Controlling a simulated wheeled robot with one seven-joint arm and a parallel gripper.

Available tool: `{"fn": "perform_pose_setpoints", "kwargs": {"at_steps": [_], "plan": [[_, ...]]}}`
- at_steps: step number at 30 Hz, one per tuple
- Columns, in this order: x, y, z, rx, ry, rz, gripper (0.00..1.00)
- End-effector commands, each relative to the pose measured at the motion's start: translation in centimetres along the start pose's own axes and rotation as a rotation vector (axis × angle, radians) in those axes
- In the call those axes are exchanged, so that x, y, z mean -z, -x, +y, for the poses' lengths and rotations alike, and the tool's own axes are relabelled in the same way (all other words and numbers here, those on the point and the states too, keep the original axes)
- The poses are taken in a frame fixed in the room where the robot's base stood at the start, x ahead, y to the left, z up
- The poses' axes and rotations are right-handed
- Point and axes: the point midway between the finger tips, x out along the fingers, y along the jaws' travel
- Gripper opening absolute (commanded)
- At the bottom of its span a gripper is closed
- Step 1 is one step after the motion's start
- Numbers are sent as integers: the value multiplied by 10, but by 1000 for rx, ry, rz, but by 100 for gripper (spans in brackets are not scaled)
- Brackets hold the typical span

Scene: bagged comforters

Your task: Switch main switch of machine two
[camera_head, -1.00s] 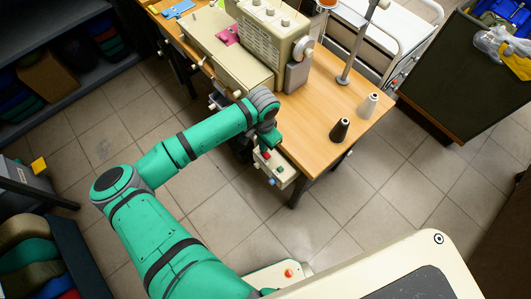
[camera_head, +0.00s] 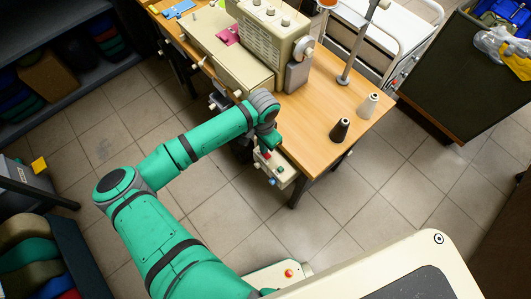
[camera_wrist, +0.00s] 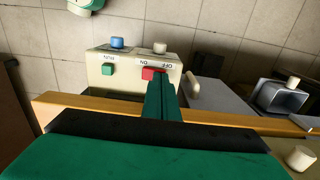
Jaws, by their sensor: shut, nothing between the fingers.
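A cream switch box (camera_head: 280,172) is mounted at the front edge of the wooden sewing table. In the wrist view the box (camera_wrist: 120,70) shows a red switch (camera_wrist: 149,74) under an upside-down ON/OFF label and a green button (camera_wrist: 107,69) under an upside-down label. A blue knob (camera_wrist: 117,43) and a white knob (camera_wrist: 160,48) are at its top. My gripper (camera_wrist: 162,78) is shut and empty, its tips right at the red switch, partly covering it. I cannot tell whether they touch. In the head view my gripper (camera_head: 271,146) is just above the box.
The sewing machine (camera_head: 268,38) stands on the wooden table (camera_head: 315,113). A dark thread cone (camera_head: 340,130) and a pale one (camera_head: 368,105) stand near its right end. A white cart (camera_head: 385,45) is behind it. The tiled floor (camera_head: 225,215) in front is clear.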

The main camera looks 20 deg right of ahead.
Motion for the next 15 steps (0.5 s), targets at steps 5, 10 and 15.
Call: {"fn": "perform_pose_setpoints", "kwargs": {"at_steps": [5,10,15], "plan": [[0,-2,0,-1,2,0,0],[0,-5,0,-1,2,0,0],[0,-6,0,-1,2,0,0]]}}
